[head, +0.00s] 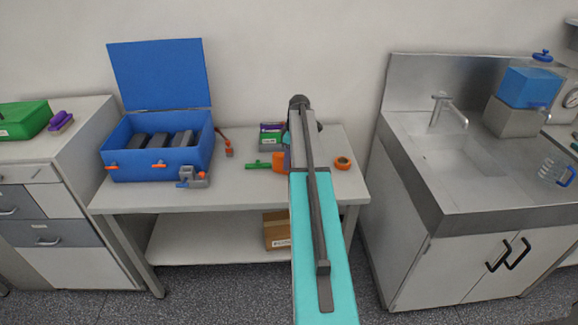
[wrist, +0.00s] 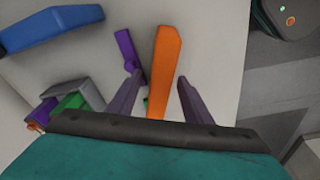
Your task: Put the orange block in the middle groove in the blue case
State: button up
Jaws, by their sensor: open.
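The orange block (wrist: 164,62) is long and lies between the two fingers of my gripper (wrist: 158,78) in the wrist view. The fingers are open, with a gap showing on either side of the block. In the head view an orange piece (head: 278,160), probably this block, shows just left of my arm, which hides most of my gripper. The blue case (head: 150,170) stands at the left of the table with its lid raised. Dark upright shapes fill its inside; I cannot clearly tell the grooves apart.
A grey box (head: 270,144) with green and purple things stands behind the orange piece. A green piece (head: 256,165) lies left of it. An orange ring (head: 343,163) lies right of my arm. A grey clamp-like part (head: 193,178) stands before the case. A sink counter (head: 410,185) is at right.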

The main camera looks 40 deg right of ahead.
dwell(0.3)
grip_shut()
jog(key=shift+r, duration=0.1)
jog(key=shift+r+b, duration=0.7)
jog(key=shift+r, duration=0.65)
jog(key=shift+s+a+r, duration=0.1)
jog(key=shift+r, duration=0.2)
jog(key=s+a+r+b, duration=0.1)
jog(key=s+a+b, duration=0.2)
jog(key=s+a, duration=0.6)
jog(key=s, duration=0.3)
jog(key=shift+s+a+r+b, duration=0.25)
jog(key=shift+a+b, duration=0.05)
jog(key=shift+b, duration=0.1)
